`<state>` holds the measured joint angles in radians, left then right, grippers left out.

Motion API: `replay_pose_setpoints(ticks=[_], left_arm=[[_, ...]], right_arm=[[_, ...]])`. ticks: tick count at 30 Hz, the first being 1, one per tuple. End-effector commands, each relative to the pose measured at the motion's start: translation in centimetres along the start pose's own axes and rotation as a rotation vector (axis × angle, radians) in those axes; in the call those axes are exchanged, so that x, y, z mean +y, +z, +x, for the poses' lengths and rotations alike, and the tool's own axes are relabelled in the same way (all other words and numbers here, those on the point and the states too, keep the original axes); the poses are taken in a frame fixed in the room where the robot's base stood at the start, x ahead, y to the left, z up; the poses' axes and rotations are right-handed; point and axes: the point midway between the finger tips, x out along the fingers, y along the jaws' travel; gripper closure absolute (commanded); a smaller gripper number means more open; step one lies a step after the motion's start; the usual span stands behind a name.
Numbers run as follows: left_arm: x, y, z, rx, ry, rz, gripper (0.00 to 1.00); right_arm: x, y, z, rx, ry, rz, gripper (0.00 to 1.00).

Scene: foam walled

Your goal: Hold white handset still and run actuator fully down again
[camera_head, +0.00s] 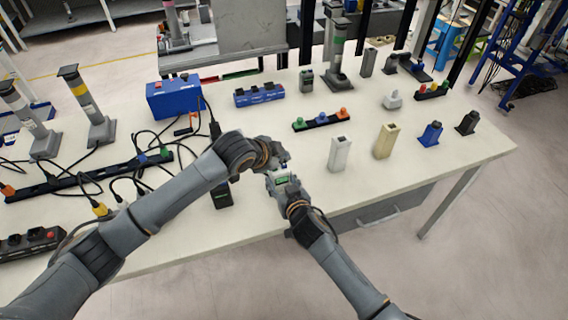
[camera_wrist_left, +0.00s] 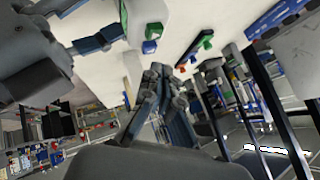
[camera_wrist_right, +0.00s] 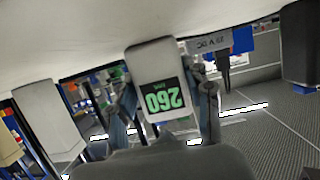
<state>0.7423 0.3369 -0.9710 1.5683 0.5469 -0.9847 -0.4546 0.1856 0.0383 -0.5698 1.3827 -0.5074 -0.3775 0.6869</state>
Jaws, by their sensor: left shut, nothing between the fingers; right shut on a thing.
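The white handset (camera_head: 282,180) is near the table's front edge in the head view. My right gripper (camera_head: 284,188) is shut on it. The right wrist view shows the handset (camera_wrist_right: 151,62) between the fingers, its dark display reading 260 in green, upside down. My left gripper (camera_head: 283,164) is shut and empty, close above the handset's top end, where a small blue button shows. In the left wrist view the handset's green and blue parts (camera_wrist_left: 151,38) lie just beyond the closed left fingertips (camera_wrist_left: 160,72); contact cannot be told. Grey actuator columns (camera_head: 84,98) stand on the table; which one is linked is unclear.
A blue box (camera_head: 174,98) and black cables lie to the left. A black strip with coloured buttons (camera_head: 323,120) lies behind the grippers. White (camera_head: 339,154) and beige (camera_head: 386,141) blocks stand to the right.

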Motion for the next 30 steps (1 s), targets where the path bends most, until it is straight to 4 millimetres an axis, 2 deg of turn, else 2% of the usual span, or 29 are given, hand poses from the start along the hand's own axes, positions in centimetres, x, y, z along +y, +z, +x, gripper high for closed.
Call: replay_pose_setpoints(ticks=[15,30], left_arm=[[-2.4,-2.4,-3.2,0.001,-0.002,0.0,1.0],[-2.5,-2.5,-3.4,0.0,-0.001,0.0,1.0]], right_arm=[[0.0,0.0,0.0,-0.001,0.0,0.0,0.85],[0.0,0.1,0.0,-0.001,0.0,0.0,0.85]])
